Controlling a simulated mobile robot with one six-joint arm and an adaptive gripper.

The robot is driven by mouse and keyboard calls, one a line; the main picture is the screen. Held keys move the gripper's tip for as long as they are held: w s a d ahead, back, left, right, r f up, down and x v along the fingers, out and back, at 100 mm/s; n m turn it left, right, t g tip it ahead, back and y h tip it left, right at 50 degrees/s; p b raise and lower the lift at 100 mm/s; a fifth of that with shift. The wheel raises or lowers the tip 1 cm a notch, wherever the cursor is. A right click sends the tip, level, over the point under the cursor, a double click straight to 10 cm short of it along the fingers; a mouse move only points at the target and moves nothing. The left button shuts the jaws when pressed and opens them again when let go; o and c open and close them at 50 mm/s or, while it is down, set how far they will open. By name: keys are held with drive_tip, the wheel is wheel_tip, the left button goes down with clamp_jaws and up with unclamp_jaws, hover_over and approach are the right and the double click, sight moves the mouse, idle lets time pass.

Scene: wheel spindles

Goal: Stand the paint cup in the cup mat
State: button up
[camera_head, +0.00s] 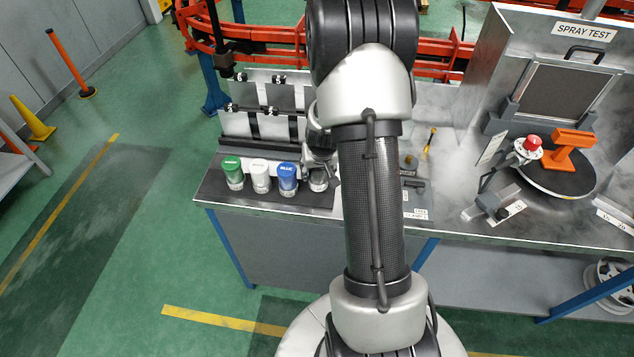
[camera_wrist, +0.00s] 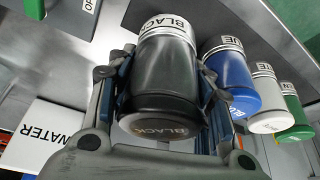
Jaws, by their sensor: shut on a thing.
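A black paint cup (camera_wrist: 165,85), marked BLACK, is between the two fingers of my gripper (camera_wrist: 160,95) in the wrist view. My gripper is shut on it. In the head view my gripper (camera_head: 318,160) is at the right end of the cup row, and the cup (camera_head: 318,184) below it is mostly hidden by my arm. The dark mat (camera_head: 212,189) lies on the bench under the row. I cannot tell whether the held cup touches the mat.
A blue cup (camera_head: 287,182), a white cup (camera_head: 260,178) and a green cup (camera_head: 233,176) stand in a row left of my gripper. A panel rack (camera_head: 240,124) rises behind them.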

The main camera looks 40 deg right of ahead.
sight(317, 179)
drive_tip(key=shift+f+b, duration=1.65)
drive_tip(key=shift+f, duration=0.35)
drive_tip(key=shift+f, duration=0.2)
drive_tip(key=o, duration=1)
drive_tip(key=shift+r, duration=0.15)
